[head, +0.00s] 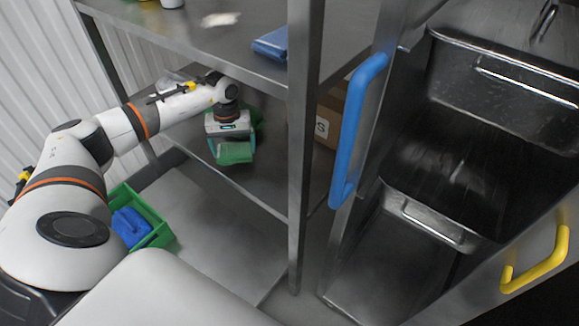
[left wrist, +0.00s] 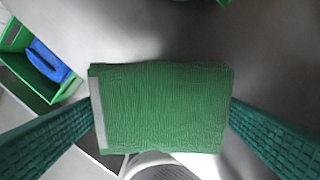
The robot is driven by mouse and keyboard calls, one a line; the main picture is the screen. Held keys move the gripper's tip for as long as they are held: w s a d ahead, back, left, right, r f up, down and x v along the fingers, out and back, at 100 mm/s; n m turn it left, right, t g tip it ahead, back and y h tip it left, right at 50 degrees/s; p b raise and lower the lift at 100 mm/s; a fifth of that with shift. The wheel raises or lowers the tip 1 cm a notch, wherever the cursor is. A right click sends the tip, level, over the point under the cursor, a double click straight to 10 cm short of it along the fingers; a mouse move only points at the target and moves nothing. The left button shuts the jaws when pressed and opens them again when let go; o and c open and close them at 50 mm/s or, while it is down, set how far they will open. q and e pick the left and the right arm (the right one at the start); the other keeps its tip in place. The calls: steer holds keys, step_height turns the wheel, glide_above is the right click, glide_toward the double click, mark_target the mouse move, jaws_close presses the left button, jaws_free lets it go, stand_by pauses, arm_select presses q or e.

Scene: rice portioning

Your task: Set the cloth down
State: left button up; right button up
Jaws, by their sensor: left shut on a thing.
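The green cloth (head: 235,154) is a folded, ribbed block with a pale strip along one edge in the left wrist view (left wrist: 165,108). My left gripper (head: 231,148) is shut on it, with a teal finger on each side of the cloth in the left wrist view. In the head view the cloth is at the middle shelf (head: 270,188) of the metal rack, under the top shelf. I cannot tell whether its underside touches the shelf. My right gripper is not in view.
A green bin (head: 160,236) holding a blue item (head: 131,226) is at lower left. A blue folded cloth (head: 271,43) lies on the top shelf. A rack post (head: 300,150) and a cardboard box (head: 326,128) are right of the gripper. A blue handle (head: 350,140) and metal pans are farther right.

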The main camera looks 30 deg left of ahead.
arm_select(q)
steer(key=d, duration=0.2)
steer(key=w+d, duration=0.1)
steer(key=d, duration=0.4)
steer(key=shift+w+d, duration=0.25)
steer(key=shift+d, duration=0.05)
glide_above(286, 179)
steer(key=shift+a, duration=0.1)
steer(key=shift+f, duration=0.15)
step_height(286, 179, down, 2)
steer(key=shift+f, duration=0.7)
steer(key=o, duration=0.6)
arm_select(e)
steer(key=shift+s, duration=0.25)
